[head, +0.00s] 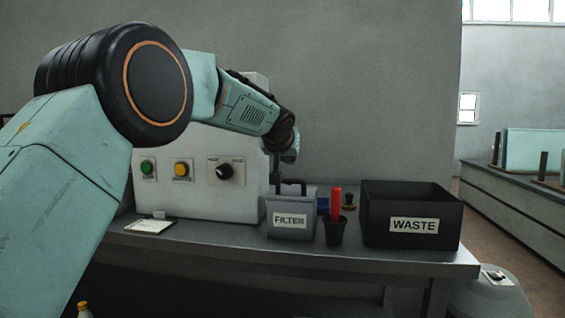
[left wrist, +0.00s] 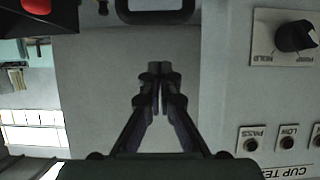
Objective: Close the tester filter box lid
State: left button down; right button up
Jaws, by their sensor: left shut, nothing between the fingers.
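The grey filter box (head: 292,227) with a white FILTER label stands on the bench beside the tester. A black handle (head: 290,187) rises above its top; I cannot tell clearly how its lid sits. The white tester (head: 225,200) has a green button, a yellow button and a black knob. My left gripper (head: 291,157) is small and partly hidden by its wrist, above the filter box at the tester's right edge. In the left wrist view, its fingers (left wrist: 159,70) are together and empty, apart from a dark handle-like frame (left wrist: 155,16) at the top. My right gripper is not in view.
A black WASTE bin (head: 375,230) stands right of the filter box. A black cup (head: 336,230) with a red-handled item (head: 336,203) stands between them. A white pad (head: 150,226) lies at the bench's front left. Another bench (head: 520,195) is at far right.

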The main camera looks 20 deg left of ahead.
pick_arm(q)
jog(key=s+d+f+b, duration=0.1)
jog(key=s+d+b, duration=0.1)
jog(key=s+b, duration=0.3)
jog(key=s, duration=0.4)
jog(key=shift+s+d+f, duration=0.15)
jog(key=shift+s+f, duration=0.1)
jog(key=shift+f, duration=0.05)
